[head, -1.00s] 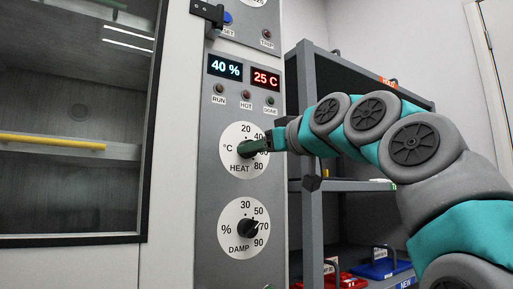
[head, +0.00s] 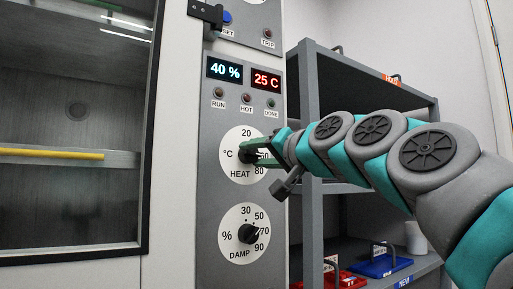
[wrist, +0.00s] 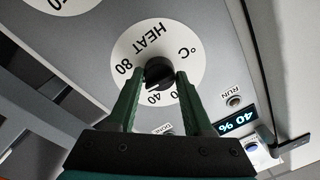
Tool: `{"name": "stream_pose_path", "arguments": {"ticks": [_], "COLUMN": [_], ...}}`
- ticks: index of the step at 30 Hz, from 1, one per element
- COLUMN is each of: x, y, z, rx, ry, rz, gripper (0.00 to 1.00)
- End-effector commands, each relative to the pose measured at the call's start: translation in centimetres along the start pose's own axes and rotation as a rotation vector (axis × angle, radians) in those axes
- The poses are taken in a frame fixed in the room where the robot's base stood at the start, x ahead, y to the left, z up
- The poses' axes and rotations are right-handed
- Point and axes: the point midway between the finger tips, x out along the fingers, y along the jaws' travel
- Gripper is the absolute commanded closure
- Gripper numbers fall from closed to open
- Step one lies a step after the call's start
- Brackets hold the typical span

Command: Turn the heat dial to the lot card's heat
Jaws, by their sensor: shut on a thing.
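The HEAT dial (head: 240,170) is a white disc with a black knob, on the grey control panel. Its marks run from 20 to 80. My gripper (head: 252,151) reaches in from the right, its green fingers on the knob. In the wrist view the two fingers (wrist: 160,78) close on opposite sides of the black knob (wrist: 158,68). The knob's lower edge appears to face near the 40, but its exact pointing is hard to read. The fingers hide parts of the scale, including the 60 in the wrist view. I see no lot card.
The DAMP dial (head: 240,245) sits below. Above are a blue display (head: 225,69) reading 40 % and a red display (head: 266,79) reading 25 C. A glass-fronted cabinet (head: 145,190) stands left. A grey shelf (head: 300,90) with red and blue trays stands right, behind my arm.

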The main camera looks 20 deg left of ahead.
Motion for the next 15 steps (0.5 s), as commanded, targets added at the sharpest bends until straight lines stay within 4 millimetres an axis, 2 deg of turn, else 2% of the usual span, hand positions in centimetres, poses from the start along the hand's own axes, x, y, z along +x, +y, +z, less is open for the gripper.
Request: {"name": "stream_pose_path", "arguments": {"ticks": [15], "x": [-0.05], "y": [0.01], "z": [-0.08], "rx": [0.451], "ry": [0.032], "rz": [0.006], "gripper": [1.0]}}
